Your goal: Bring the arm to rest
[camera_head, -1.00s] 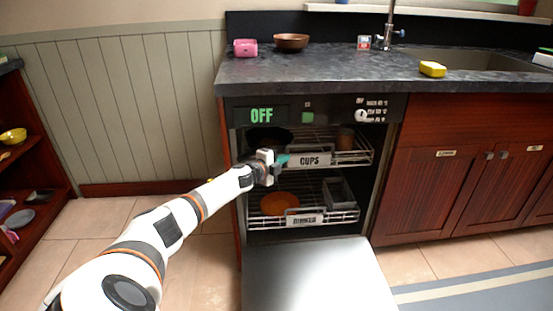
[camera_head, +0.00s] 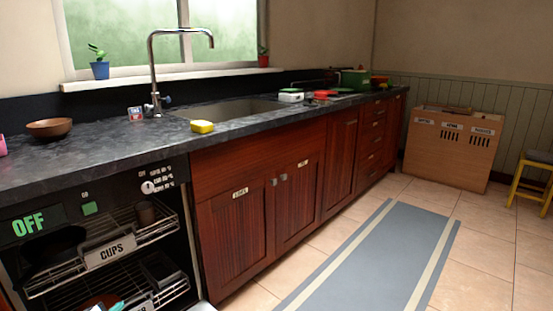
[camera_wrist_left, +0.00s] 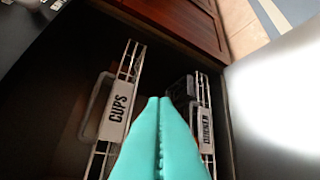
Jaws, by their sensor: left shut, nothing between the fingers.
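My left gripper shows as teal fingertips (camera_head: 108,304) at the bottom left edge of the head view, low in front of the open dishwasher; most of its arm is out of frame. In the left wrist view its two teal fingers (camera_wrist_left: 159,103) lie together, shut and empty. They point towards the dishwasher racks, between the CUPS label (camera_wrist_left: 118,108) and the lower rack's label (camera_wrist_left: 206,130). I cannot tell whether they touch a rack. My right gripper is not in view.
The dishwasher, its panel reading OFF (camera_head: 28,223), stands open with an upper rack marked CUPS (camera_head: 110,251). Its pale door (camera_wrist_left: 275,105) is lowered. A yellow sponge (camera_head: 202,127) and brown bowl (camera_head: 49,128) sit on the counter (camera_head: 100,160). The floor mat (camera_head: 375,260) is clear.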

